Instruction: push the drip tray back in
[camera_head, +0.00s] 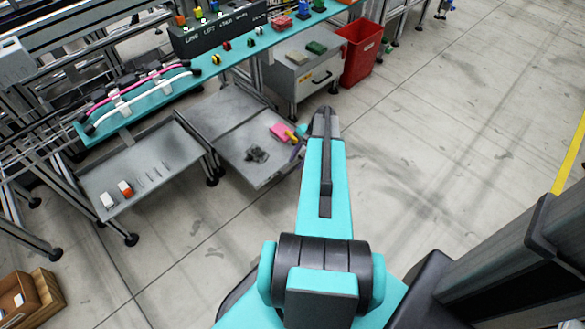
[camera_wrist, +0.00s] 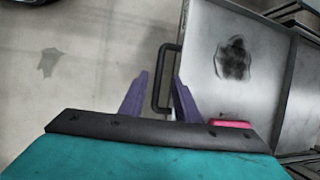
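The drip tray (camera_head: 235,160) is a shallow grey metal tray standing out from under a grey top in the head view. A dark stain (camera_wrist: 234,60) marks its floor in the wrist view, where the bare tray (camera_wrist: 262,100) fills the right side. A black bar handle (camera_wrist: 158,80) is on its outer edge. My gripper (camera_wrist: 160,76) has two purple fingers, apart, with the handle between them in the picture. I cannot tell whether they touch it. In the head view, my gripper (camera_head: 297,149) is at the tray's right edge, partly hidden by my arm.
A pink object (camera_head: 282,132) with a yellow part lies at the tray's right side; its pink edge shows in the wrist view (camera_wrist: 230,124). A grey cabinet (camera_head: 303,82) and red bin (camera_head: 360,52) stand behind. A lower shelf (camera_head: 140,168) is left. Floor at right is clear.

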